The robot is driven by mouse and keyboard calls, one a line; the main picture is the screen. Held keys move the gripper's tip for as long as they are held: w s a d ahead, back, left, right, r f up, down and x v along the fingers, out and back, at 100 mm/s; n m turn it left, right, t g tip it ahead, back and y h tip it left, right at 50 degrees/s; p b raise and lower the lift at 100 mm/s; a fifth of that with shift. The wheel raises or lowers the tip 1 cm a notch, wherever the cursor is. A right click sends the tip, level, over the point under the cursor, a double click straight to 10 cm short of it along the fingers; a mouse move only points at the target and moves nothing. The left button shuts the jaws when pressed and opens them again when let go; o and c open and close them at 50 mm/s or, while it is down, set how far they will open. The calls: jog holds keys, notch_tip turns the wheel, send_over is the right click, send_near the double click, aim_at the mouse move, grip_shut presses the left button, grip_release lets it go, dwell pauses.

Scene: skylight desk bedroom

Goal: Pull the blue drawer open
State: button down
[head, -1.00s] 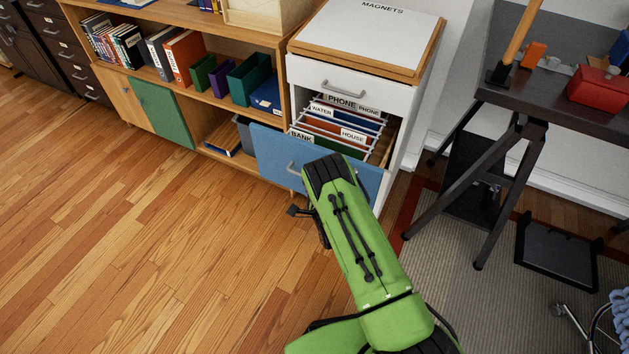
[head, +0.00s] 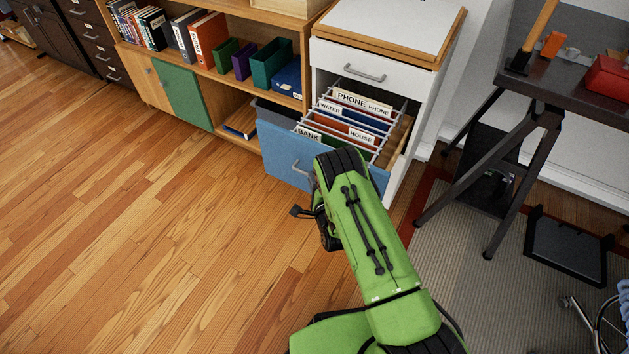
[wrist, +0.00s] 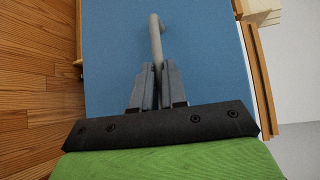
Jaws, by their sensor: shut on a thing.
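The blue drawer (head: 279,153) is the lower drawer of the white cabinet. It stands pulled out, with hanging files labelled PHONE, WATER, HOUSE and BANK showing inside. Its blue front fills much of the wrist view (wrist: 205,60). My gripper (wrist: 157,68) is shut on the grey bar handle (wrist: 154,35) in the wrist view. In the head view my green arm hides the fingers and part of the drawer front, and one end of the handle (head: 296,168) shows left of the arm.
A white upper drawer (head: 365,73) above is closed. A wooden shelf unit (head: 222,80) with binders stands to the left. A dark desk (head: 560,90) with metal trestle legs is to the right, over a grey rug (head: 470,240). The wooden floor (head: 150,230) at front left is clear.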

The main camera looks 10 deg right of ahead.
jog(key=c, duration=1.2)
grip_release()
jog(key=shift+o, duration=0.2)
jog(key=shift+s, duration=0.1)
jog(key=p+v, duration=1.5)
jog(key=p, duration=0.3)
jog(key=shift+s+p, duration=0.3)
jog(key=shift+p, duration=0.05)
jog(key=shift+d+r, duration=0.1)
jog(key=shift+r, duration=0.05)
